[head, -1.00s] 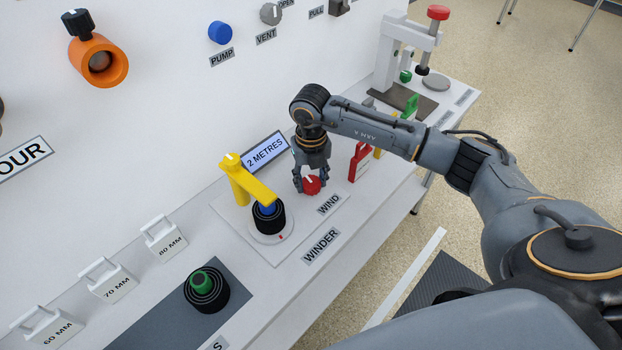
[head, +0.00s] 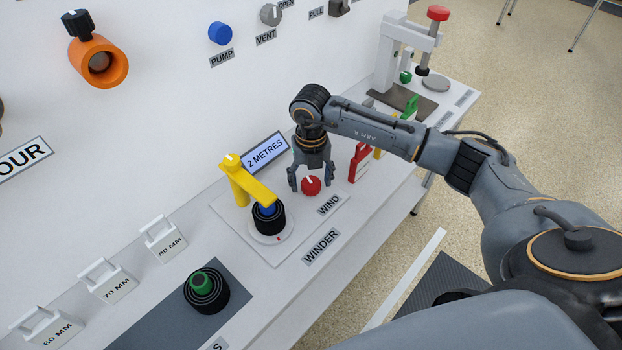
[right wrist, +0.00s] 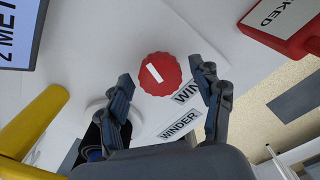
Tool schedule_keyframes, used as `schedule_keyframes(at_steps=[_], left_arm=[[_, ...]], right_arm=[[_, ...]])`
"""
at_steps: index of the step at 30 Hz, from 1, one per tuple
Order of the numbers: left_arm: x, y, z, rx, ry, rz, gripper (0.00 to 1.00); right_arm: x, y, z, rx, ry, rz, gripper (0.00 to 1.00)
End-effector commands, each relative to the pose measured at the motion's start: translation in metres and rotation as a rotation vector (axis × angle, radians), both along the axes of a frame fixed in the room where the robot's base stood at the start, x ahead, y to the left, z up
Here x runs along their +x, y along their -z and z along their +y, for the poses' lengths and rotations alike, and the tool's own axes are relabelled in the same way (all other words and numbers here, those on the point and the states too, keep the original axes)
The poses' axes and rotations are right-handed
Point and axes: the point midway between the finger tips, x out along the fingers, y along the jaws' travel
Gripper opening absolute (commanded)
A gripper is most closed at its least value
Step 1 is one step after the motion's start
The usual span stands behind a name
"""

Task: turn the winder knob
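The red winder knob (head: 311,186), with a white mark on top, sits on the winder's white plate beside the WIND label. In the right wrist view the knob (right wrist: 159,74) shows between the two fingertips, with gaps on both sides. My right gripper (head: 311,187) is open above the knob, pointing down, its fingers spread to either side; it also shows in the right wrist view (right wrist: 166,80). The winder display (head: 265,151) reads 2 METRES. The winder's dark roll (head: 268,218) stands under the yellow arm (head: 248,180). My left gripper is out of view.
A red tag-like block (head: 360,162) stands close to the right of the gripper, with yellow and green ones behind.

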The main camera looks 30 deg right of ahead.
Motion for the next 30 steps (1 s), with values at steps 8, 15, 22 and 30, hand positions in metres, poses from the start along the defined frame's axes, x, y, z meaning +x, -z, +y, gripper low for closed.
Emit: schedule_keyframes(at_steps=[8,15,22,30], left_arm=[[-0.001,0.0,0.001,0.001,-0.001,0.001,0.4],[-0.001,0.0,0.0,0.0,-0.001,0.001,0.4],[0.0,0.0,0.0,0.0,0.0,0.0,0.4],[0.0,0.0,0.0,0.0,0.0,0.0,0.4]], right_arm=[[0.0,-0.002,0.0,0.0,-0.001,0.001,0.66],[0.001,-0.038,0.0,0.001,-0.002,-0.003,0.66],[0.001,-0.087,0.0,0.0,0.0,-0.003,0.66],[0.0,-0.117,0.0,0.0,-0.001,0.0,0.66]])
